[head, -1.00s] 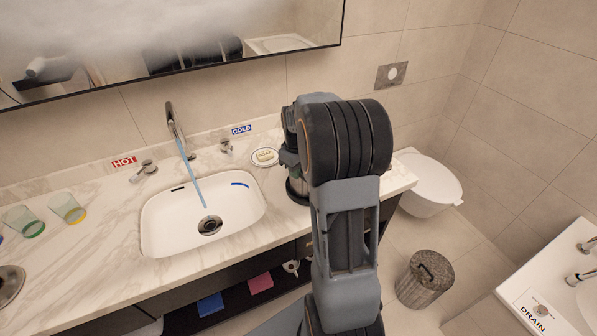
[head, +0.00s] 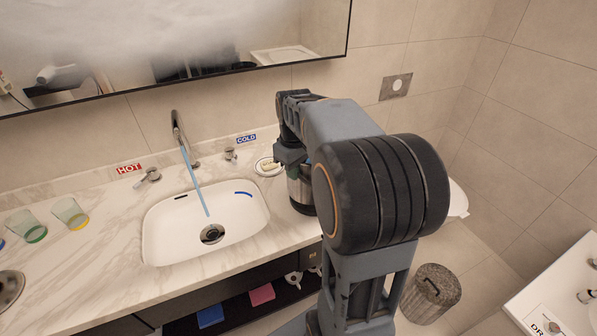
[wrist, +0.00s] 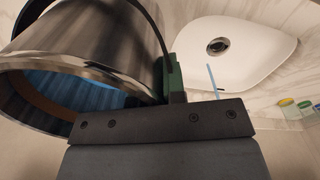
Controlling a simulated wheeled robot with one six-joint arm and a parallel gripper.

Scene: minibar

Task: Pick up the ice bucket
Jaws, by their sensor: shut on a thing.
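The ice bucket (head: 301,192) is a shiny metal cylinder with a dark base, at the right end of the counter in the head view. My arm hides part of it. In the wrist view the bucket (wrist: 105,50) fills the upper left, with its open mouth and bluish inside showing and a dark curved handle beside it. My gripper (head: 290,160) is at the top of the bucket and shut on it. One green finger (wrist: 173,78) shows against its side; the exact grip spot is hidden. I cannot tell whether the base touches the counter.
The sink (head: 165,233) with running water is left of the bucket. A soap dish (head: 262,171) sits close behind-left of it. Tumblers (head: 70,213) stand far left. A bin (head: 431,291) and the toilet (head: 458,198) are to the right.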

